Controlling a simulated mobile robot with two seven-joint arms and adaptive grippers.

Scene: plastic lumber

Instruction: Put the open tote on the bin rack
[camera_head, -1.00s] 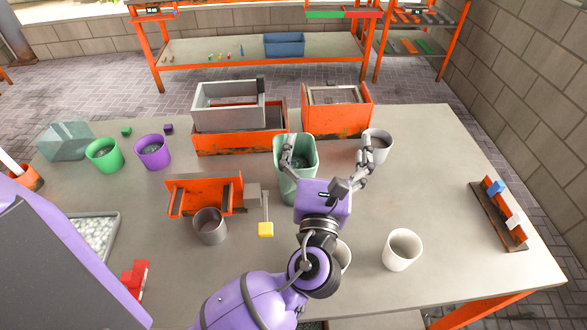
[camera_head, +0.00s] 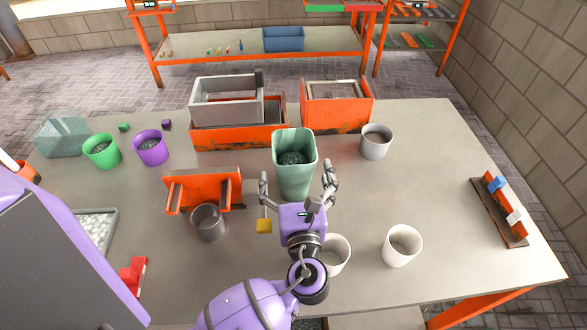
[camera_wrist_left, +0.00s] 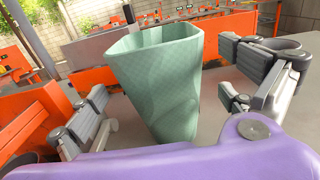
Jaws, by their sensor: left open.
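A grey open-topped box (camera_head: 226,108), which looks like the open tote, sits at the back left of the table. It appears to rest on an orange rack-like holder (camera_head: 240,138); its exact contact is unclear. A second orange holder (camera_head: 337,115) with a grey frame in it stands to the right. Which holder is the bin rack I cannot tell. My left gripper (camera_head: 297,182) is open and empty, its fingers either side of the lower front of a tall green container (camera_head: 294,178). The wrist view shows this container (camera_wrist_left: 160,85) upright beyond the open fingers (camera_wrist_left: 165,98), with a visible gap.
A grey cup (camera_head: 376,142) stands right of the green container. White cups (camera_head: 402,246) stand near the front edge. The table's right middle is clear.

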